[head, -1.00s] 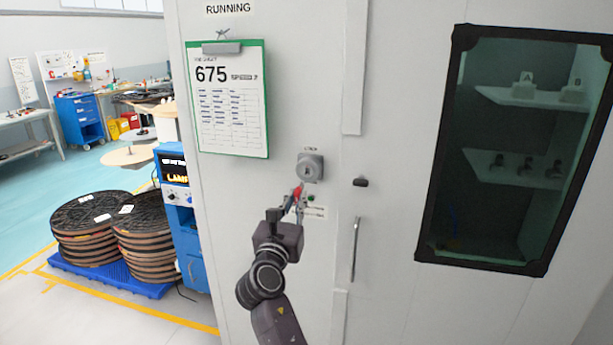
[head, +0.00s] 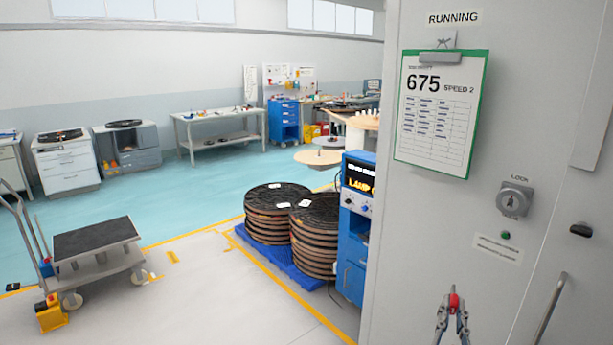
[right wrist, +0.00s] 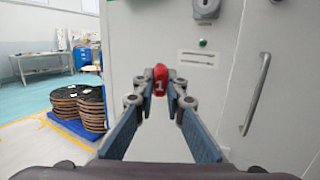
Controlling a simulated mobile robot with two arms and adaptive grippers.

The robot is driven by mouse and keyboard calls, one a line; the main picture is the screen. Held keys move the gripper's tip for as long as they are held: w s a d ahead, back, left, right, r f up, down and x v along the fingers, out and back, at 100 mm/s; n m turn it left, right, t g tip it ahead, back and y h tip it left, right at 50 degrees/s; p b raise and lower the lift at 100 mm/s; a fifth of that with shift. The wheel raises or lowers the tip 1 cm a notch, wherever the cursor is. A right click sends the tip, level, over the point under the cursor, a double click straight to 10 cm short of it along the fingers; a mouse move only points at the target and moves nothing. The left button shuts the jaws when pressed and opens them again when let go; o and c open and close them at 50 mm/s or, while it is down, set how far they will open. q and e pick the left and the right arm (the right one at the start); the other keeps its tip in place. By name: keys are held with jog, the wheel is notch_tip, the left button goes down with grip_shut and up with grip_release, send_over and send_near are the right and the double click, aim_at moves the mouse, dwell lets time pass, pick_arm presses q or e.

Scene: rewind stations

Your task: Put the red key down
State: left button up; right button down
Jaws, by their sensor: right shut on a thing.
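The red key (head: 454,301) is between the fingertips of my right gripper (head: 453,310), low in the head view in front of the grey cabinet. The key is in the air, apart from the cabinet. The lock (head: 514,199) on the cabinet is above and right of the gripper, with nothing held in it by me. My left gripper is not in view.
A cart (head: 95,245) with a dark flat top stands at the left. Stacked reels (head: 277,215) sit on a blue pallet beside a blue machine (head: 352,230). A long table (head: 215,117) is at the back. The floor between is clear.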

jog(key=s+a+f+n+t+y+b, duration=0.1)
jog(key=s+a+f+n+y+b, duration=0.3)
jog(key=s+a, duration=0.6)
notch_tip(320, 180, down, 2)
jog(key=s+y, duration=0.2)
jog(key=y, duration=0.1)
jog(key=shift+s+a+n+t+y, duration=0.3)
jog(key=shift+s+n, duration=0.05)
jog(key=shift+n, duration=0.05)
jog(key=shift+f, duration=0.1)
